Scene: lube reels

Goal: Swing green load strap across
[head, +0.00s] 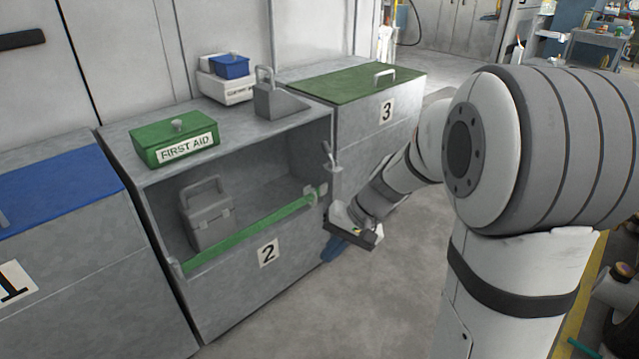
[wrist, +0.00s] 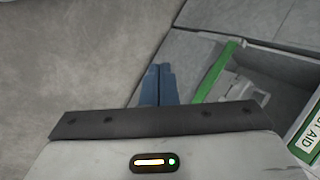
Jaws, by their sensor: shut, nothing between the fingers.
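The green load strap (head: 250,232) runs as a straight bar across the front of the open bay of cabinet 2 (head: 225,290). Its left end is low at the left side, and its right end meets a small grey bracket (head: 316,192) at the right edge. I cannot tell whether that end is fastened. The strap also shows in the wrist view (wrist: 216,78), right of my fingers. My gripper (head: 334,248) has blue fingers, shut and empty, low in front of the cabinet's right edge, apart from the strap. The fingers show together in the wrist view (wrist: 158,85).
A grey toolbox (head: 207,218) stands in the bay behind the strap. A green first aid box (head: 175,140), a blue box (head: 230,66) and a grey handled block (head: 278,102) sit on top. Cabinet 3 (head: 365,135) has a green lid. Floor in front is clear.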

